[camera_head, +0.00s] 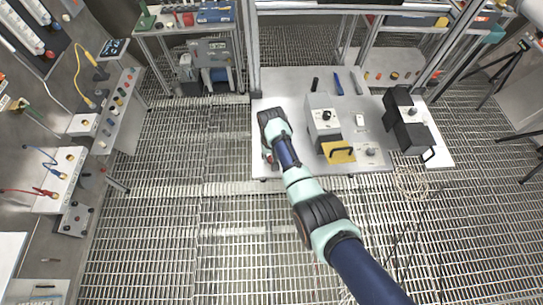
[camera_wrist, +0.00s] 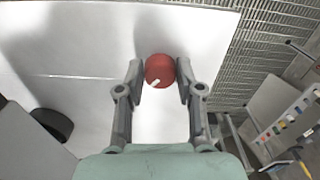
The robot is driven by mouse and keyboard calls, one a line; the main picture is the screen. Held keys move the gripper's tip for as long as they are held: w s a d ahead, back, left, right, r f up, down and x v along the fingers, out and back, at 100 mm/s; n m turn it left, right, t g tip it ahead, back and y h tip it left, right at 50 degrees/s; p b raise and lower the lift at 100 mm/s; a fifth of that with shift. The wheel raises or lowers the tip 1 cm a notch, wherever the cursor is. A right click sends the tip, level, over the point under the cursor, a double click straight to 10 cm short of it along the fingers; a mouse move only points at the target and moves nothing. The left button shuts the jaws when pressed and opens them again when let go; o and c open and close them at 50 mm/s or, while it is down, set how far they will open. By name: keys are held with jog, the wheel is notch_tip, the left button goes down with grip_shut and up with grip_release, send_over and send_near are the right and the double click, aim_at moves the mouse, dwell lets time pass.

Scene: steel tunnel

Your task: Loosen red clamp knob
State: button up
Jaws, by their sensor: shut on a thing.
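The red clamp knob (camera_wrist: 159,69) is round, with a short white mark near its lower edge. In the wrist view it sits between the two fingertips of my gripper (camera_wrist: 160,82). The fingers are closed against its left and right sides. In the head view my gripper (camera_head: 269,158) is at the left front part of the white table (camera_head: 300,82). There my arm hides most of the knob and whatever it is mounted on.
Right of my arm stand a grey box with a dial (camera_head: 323,118), a yellow plate with a black handle (camera_head: 339,152) and black boxes (camera_head: 407,122). Small tools lie at the table's back. A wall panel (camera_head: 118,105) stands left across open grating floor.

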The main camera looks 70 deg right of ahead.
jog(key=n, duration=0.3)
jog(key=shift+n, duration=0.4)
jog(key=shift+d+n+p, duration=0.1)
jog(key=shift+n+p, duration=0.2)
jog(key=shift+n, duration=1.6)
jog(key=o, duration=1.2)
jog(key=shift+c, duration=0.2)
notch_tip(320, 180, up, 12)
